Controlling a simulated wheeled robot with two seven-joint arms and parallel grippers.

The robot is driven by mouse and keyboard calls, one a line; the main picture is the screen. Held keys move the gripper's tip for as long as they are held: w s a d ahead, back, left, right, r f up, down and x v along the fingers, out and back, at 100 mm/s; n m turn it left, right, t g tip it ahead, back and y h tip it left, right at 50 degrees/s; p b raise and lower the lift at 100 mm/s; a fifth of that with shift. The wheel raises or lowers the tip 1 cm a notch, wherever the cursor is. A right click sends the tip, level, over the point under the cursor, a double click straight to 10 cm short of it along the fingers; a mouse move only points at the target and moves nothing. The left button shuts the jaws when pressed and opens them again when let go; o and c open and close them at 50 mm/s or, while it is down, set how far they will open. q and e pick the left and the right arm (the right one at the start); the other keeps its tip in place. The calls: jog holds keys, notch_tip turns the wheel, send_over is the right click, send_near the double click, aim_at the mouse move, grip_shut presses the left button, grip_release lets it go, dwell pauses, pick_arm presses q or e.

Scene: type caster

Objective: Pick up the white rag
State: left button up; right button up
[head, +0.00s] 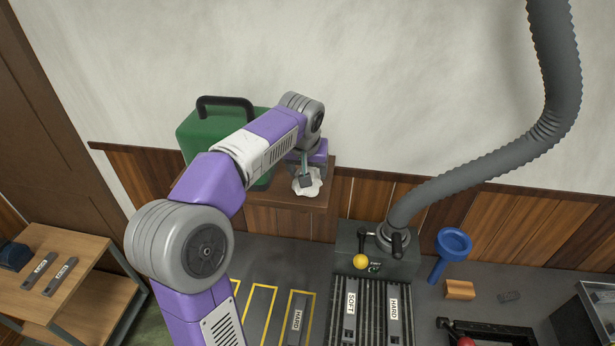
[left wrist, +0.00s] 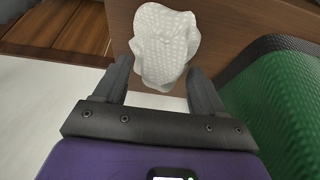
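The white rag (head: 314,188) is a small crumpled cloth on a brown wooden shelf (head: 290,200) against the wall in the head view. My left gripper (head: 306,180) reaches down over it and hides part of it. In the left wrist view the textured rag (left wrist: 166,45) lies just ahead of and between the fingertips of my left gripper (left wrist: 160,68). The fingers are spread wide, one on each side of the rag. I cannot tell whether they touch it. My right gripper is not in view.
A green case (head: 196,135) with a black handle stands left of my gripper, close by in the left wrist view (left wrist: 275,95). A grey hose (head: 480,170) runs to a dark machine (head: 350,262) at right. A wooden table (head: 85,252) stands at left.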

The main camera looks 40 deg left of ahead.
pick_arm(q)
jog(key=c, duration=1.1)
notch_tip(320, 180, up, 10)
jog(key=p, duration=0.2)
jog(key=shift+p, duration=0.4)
